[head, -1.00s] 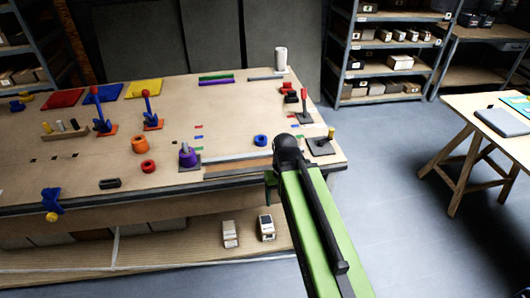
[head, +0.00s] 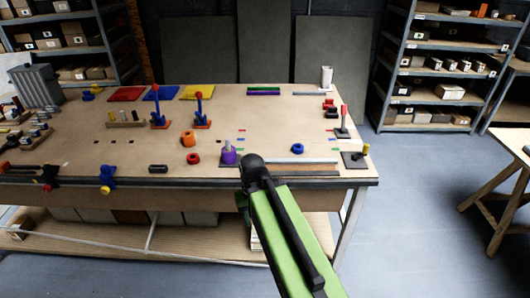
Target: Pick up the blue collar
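The blue collar (head: 297,148) is a small ring lying flat on the wooden workbench (head: 215,105), right of the middle and behind a grey strip near the front edge. It appears empty. My gripper (head: 242,200) is at the far end of my green and black arm, in front of the bench's front edge, to the left of the collar and nearer to me. The gripper is mostly hidden by the arm, so its fingers cannot be made out. It is apart from the collar.
A red ring (head: 193,159) and an orange ring (head: 188,139) lie further left. Posts on dark bases (head: 354,159) stand at the right end. The bench top around the blue collar is mostly clear.

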